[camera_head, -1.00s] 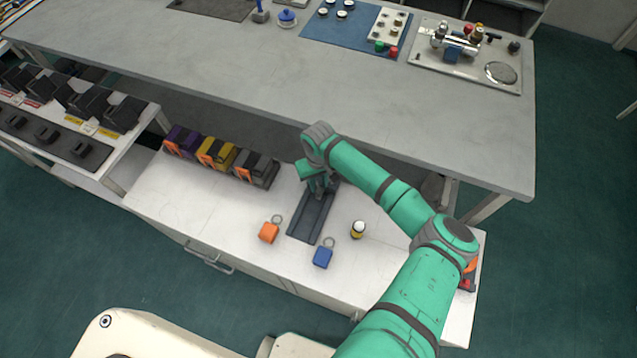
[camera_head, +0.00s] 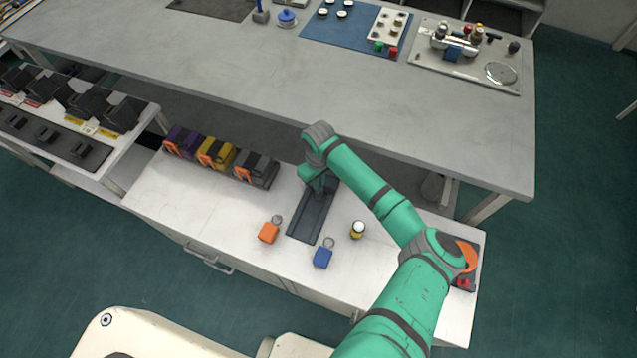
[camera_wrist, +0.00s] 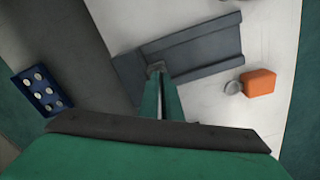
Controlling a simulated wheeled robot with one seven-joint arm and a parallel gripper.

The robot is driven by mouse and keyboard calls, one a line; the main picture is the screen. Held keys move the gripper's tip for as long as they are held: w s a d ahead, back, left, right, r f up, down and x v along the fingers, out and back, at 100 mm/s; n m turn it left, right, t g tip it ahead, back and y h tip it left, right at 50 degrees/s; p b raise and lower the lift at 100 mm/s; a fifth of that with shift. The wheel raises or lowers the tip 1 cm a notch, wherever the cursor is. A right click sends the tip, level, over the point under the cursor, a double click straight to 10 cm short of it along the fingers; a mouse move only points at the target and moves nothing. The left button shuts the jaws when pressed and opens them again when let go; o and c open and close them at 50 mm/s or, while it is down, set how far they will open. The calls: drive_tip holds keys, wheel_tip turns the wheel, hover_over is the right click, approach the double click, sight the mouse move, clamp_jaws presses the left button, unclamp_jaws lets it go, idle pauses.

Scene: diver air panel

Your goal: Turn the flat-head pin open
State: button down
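My gripper (camera_head: 318,184) points down over the far end of a dark grey tray (camera_head: 308,219) on the low white bench. In the wrist view, my gripper's two green fingers (camera_wrist: 158,72) run close together towards that same tray (camera_wrist: 207,52). A small grey-brown piece shows at their tips; I cannot tell whether it is a fingertip or something held. I cannot make out the flat-head pin. A fitting panel (camera_head: 430,72) with a metal manifold and several coloured knobs stands at the right of the high table, far from my gripper.
An orange padlock-like block (camera_head: 268,233), a blue one (camera_head: 322,257) and a small yellow-black bottle (camera_head: 358,230) stand near the tray. The high table's edge (camera_head: 440,167) lies just behind my arm. Its middle is clear.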

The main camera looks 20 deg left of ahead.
drive_tip(key=shift+f+n, duration=0.1)
drive_tip(key=shift+n, duration=1.9)
drive_tip(key=c, duration=2)
unclamp_jaws()
wheel_tip(320, 180, up, 11)
drive_tip(key=shift+f, duration=0.1)
drive_tip(key=shift+w, duration=0.15)
